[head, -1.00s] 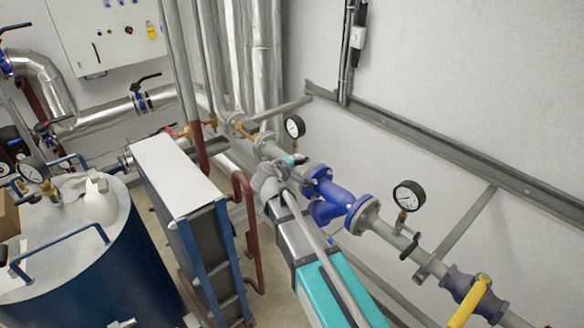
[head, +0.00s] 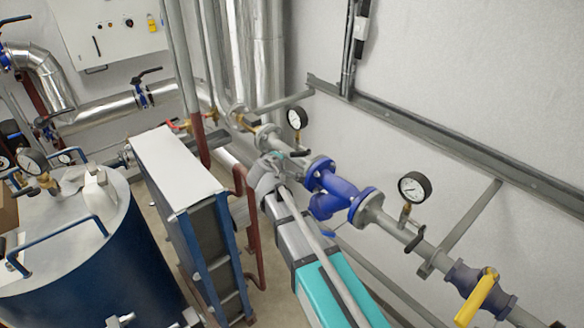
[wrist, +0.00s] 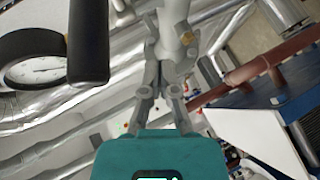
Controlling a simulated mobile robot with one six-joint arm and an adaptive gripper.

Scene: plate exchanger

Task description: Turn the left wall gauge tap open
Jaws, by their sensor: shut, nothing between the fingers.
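The left wall gauge (head: 297,118) is a round white dial with a black rim, standing above the grey wall pipe. In the wrist view it is large at the left (wrist: 35,65). A dark rounded bar (wrist: 88,40) beside it looks like the tap's handle, but its joint to the tap is not visible.
A second gauge (head: 414,187) with a black tap handle (head: 414,242) stands farther right. A blue valve body (head: 335,192) and a yellow lever (head: 477,297) are on the same pipe. The plate exchanger (head: 177,167) and blue tank (head: 90,260) stand left.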

